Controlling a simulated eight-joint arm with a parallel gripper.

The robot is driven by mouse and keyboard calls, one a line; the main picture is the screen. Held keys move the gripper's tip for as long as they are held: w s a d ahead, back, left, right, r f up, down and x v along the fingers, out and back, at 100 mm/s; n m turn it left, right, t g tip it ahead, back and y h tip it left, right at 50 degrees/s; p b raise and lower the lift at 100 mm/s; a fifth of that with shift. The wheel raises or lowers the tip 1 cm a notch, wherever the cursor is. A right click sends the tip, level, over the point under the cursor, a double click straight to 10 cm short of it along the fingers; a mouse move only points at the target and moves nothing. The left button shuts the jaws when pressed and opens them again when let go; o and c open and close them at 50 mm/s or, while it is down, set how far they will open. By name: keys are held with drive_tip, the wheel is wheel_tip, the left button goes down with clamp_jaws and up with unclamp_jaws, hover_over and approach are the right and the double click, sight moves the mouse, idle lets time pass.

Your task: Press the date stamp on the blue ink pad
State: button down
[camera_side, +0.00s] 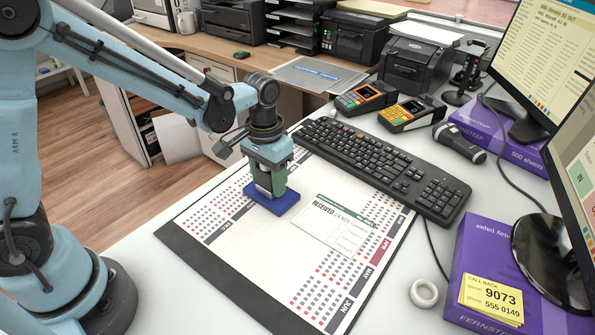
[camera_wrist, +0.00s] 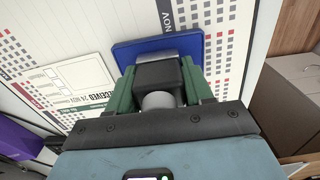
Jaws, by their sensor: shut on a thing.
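The date stamp (camera_wrist: 160,74), dark with a silvery lower frame, is held upright between the green fingers of my gripper (camera_side: 270,180). It also shows partly in the side view (camera_side: 264,183), mostly hidden by the fingers. In the wrist view my gripper (camera_wrist: 160,88) is shut on its body. The blue ink pad (camera_side: 284,203) lies on the desk calendar directly under the stamp. In the wrist view the pad (camera_wrist: 197,43) shows beyond and around the stamp's foot. The stamp's foot appears to be at the pad's surface; its underside is hidden.
A card marked RECEIVED (camera_side: 335,224) lies on the calendar mat (camera_side: 232,278), right of the pad. A black keyboard (camera_side: 385,165) lies behind it. The front of the calendar is clear.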

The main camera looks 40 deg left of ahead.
drive_tip(key=shift+f, duration=0.15)
idle(0.3)
drive_tip(key=shift+r, duration=3.05)
